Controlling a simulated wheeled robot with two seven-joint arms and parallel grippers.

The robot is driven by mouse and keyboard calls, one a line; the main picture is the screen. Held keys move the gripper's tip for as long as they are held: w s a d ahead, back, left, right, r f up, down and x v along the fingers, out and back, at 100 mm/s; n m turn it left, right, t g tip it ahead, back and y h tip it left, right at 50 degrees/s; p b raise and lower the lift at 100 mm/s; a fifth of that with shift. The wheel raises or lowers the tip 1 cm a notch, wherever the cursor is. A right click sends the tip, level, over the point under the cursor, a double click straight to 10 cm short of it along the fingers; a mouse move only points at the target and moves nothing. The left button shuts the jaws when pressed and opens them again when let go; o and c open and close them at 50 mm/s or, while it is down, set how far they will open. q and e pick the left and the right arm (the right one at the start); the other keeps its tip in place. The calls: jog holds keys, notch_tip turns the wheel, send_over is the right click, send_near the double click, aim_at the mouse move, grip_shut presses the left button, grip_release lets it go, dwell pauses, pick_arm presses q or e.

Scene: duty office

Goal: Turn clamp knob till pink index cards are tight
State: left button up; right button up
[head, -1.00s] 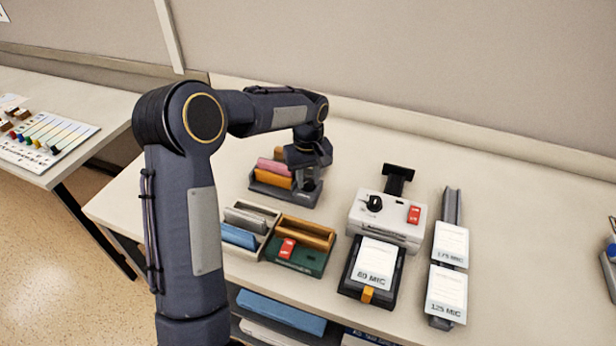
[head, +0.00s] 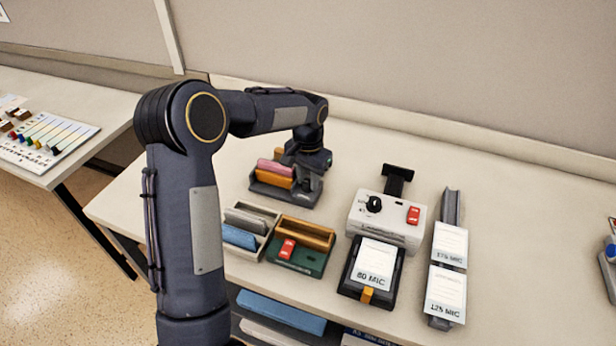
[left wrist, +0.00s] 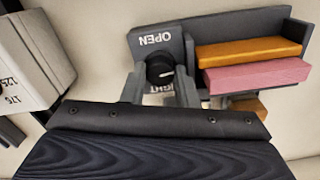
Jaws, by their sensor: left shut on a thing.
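The pink index cards (left wrist: 258,75) lie beside an orange stack (left wrist: 250,50) in a dark grey clamp holder (left wrist: 296,32). The head view also shows the pink cards (head: 270,166) in the holder at the back left of the table. The black clamp knob (left wrist: 160,70) sits on the holder's end block, with "OPEN" printed above it and a partly hidden word below. My left gripper (left wrist: 160,82) is shut on the knob, one finger on each side. In the head view my left wrist hides much of the fingers and knob. My right gripper is not in view.
A tray with grey and blue stacks (head: 238,236), a green and wooden box (head: 290,262) and a white laminator (head: 388,222) stand in front of and right of the holder. A rack with white pouch packs (head: 446,290) lies further right. The back right table is bare.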

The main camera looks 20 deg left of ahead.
aim_at(308, 182)
pick_arm(q)
jog(key=m, duration=0.3)
jog(key=shift+r+m, duration=0.1)
jog(key=shift+m, duration=0.3)
jog(key=m, duration=0.3)
jog(key=shift+m+p, duration=0.3)
jog(key=shift+p, duration=0.05)
jog(key=m, duration=0.6)
jog(key=shift+p, duration=0.4)
jog(key=o, duration=1)
notch_tip(308, 182, up, 7)
jog(key=shift+r+b, duration=0.2)
jog(key=shift+b, duration=0.25)
jog(key=shift+r, duration=0.15)
